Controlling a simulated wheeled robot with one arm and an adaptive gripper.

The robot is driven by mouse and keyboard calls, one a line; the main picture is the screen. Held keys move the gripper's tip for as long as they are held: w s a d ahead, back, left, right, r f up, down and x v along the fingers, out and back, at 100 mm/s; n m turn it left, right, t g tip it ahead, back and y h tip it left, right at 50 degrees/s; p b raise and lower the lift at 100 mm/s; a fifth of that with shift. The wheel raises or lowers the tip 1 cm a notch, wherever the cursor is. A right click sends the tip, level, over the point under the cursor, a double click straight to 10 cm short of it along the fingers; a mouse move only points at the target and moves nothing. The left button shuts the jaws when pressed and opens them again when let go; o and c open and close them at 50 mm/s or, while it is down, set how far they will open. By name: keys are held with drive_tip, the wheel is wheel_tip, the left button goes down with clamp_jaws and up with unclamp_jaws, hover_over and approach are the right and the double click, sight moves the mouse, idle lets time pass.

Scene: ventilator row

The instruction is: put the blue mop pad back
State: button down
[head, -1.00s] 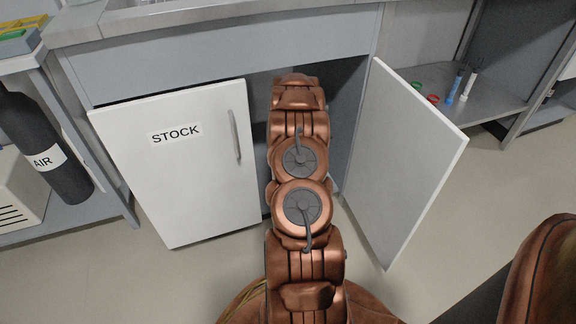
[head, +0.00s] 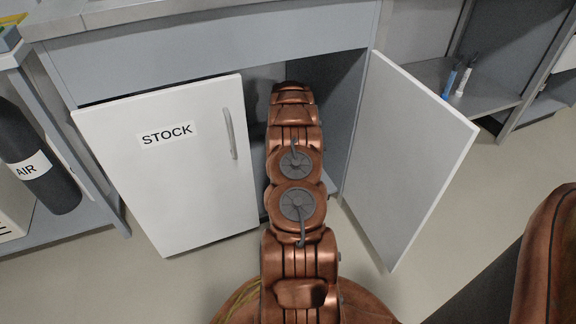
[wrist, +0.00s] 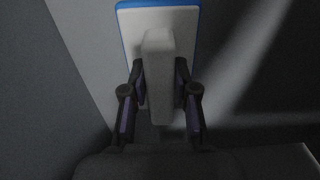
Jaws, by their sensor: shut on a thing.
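The blue mop pad (wrist: 185,20) shows in the wrist view as a flat pale plate with a blue rim and a white block-like handle (wrist: 159,75). My gripper (wrist: 160,88) is shut on this white block, with one finger on each side. In the head view my arm reaches into the open cupboard, and my gripper and the pad are hidden inside.
The two doors flank my arm closely. A black AIR cylinder (head: 45,175) stands at the left. A shelf (head: 490,102) at the right holds a blue tube (head: 449,84) and a white one (head: 462,82).

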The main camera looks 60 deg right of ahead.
wheel_tip(320, 180, down, 4)
drive_tip(key=shift+w+d+r+b, duration=0.1)
drive_tip(key=shift+r+b, duration=0.05)
drive_tip(key=shift+b, duration=1.1)
drive_tip(key=shift+r, duration=0.15)
drive_tip(key=c, duration=0.9)
unclamp_jaws()
wheel_tip(320, 180, up, 8)
drive_tip(key=p, duration=0.3)
drive_tip(key=shift+f+p, duration=0.2)
drive_tip(key=shift+p, duration=0.15)
drive_tip(key=shift+f, duration=0.1)
